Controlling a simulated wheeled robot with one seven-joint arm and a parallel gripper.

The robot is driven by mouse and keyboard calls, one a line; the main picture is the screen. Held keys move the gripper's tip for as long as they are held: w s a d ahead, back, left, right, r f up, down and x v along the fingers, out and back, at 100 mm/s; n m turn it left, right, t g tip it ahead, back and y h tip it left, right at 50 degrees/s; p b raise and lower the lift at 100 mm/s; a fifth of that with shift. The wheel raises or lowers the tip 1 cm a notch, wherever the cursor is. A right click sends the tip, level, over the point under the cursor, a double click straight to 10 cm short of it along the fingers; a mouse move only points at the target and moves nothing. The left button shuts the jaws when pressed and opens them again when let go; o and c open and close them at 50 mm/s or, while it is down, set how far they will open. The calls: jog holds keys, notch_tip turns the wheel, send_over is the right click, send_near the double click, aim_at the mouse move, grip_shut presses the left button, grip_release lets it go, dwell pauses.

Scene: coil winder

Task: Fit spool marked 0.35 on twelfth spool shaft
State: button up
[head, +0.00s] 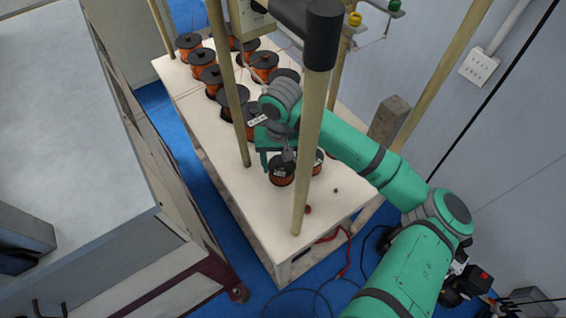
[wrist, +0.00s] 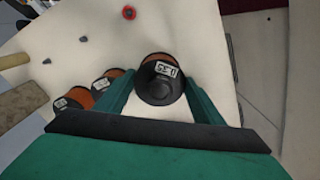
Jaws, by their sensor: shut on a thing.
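My gripper (wrist: 162,92) is shut on a spool (wrist: 158,84) with orange-brown wire and black flanges. Its white label reads 0.35, upside down in the wrist view. The same spool (head: 281,174) shows under my gripper (head: 283,158) in the head view, over the near part of the white table. Whether it touches the table or a shaft cannot be told. Small grey bare pegs (wrist: 83,39) and (wrist: 47,61) stand on the table, apart from the spool. One peg (head: 335,190) also shows in the head view. Any shaft under the held spool is hidden.
Two labelled spools (wrist: 109,84) and (wrist: 73,102) stand close to the left finger. Several more spools (head: 210,78) stand in rows farther back on the table (head: 265,222). A red round part (wrist: 129,12) lies near the table end. Wooden posts (head: 310,150) rise around the table.

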jog(key=shift+s+a, duration=0.1)
jog(key=shift+a, duration=0.05)
dwell(0.7)
jog(key=shift+f, duration=2.5)
jog(key=o, duration=1.6)
jog(key=shift+o, duration=0.2)
jog(key=shift+r, duration=3.75)
